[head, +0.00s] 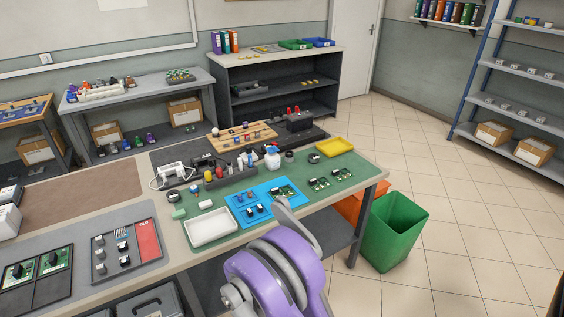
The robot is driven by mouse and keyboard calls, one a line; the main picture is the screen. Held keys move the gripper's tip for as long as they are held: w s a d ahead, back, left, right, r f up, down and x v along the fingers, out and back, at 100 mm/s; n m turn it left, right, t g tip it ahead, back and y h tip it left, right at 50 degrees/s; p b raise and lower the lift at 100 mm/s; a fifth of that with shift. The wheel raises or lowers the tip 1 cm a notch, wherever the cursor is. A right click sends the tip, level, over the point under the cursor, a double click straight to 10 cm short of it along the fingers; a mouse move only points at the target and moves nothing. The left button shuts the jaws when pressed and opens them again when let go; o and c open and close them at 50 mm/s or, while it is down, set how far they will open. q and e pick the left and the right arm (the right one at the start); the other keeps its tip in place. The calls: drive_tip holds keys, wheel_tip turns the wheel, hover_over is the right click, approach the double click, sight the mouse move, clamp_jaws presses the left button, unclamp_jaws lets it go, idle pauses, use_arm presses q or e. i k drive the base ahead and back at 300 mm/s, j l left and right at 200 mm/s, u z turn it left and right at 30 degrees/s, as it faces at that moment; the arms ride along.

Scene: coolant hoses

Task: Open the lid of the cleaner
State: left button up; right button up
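No thing in the head view can be told for certain as the cleaner, and no lid on it can be made out. A small white spray bottle with a blue head (272,159) stands upright on the green mat of the workbench. A dark box (300,122) with red parts behind it stands at the back of the same bench. A purple and grey part of one of my arms rises from the bottom middle, in front of the bench edge. No fingertips of either gripper can be made out.
The workbench's green mat (340,178) holds a white tray (210,227), a blue mat (243,215) with small parts, circuit boards and a yellow tray (334,147). A green bin (394,230) stands right of the bench. The tiled floor (470,215) is open.

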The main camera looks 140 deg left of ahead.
sight(270, 150)
drive_tip(key=u, duration=4.7)
drive_tip(key=i+l+u, duration=0.45)
drive_tip(key=i+l, duration=0.15)
drive_tip(key=i, duration=0.2)
drive_tip(key=i+l+u, duration=0.2)
drive_tip(key=i, duration=0.2)
drive_tip(key=i+l+u, duration=0.15)
drive_tip(key=i, duration=0.25)
drive_tip(key=i+l+u, duration=0.2)
drive_tip(key=i+l, duration=0.05)
drive_tip(key=i, duration=0.1)
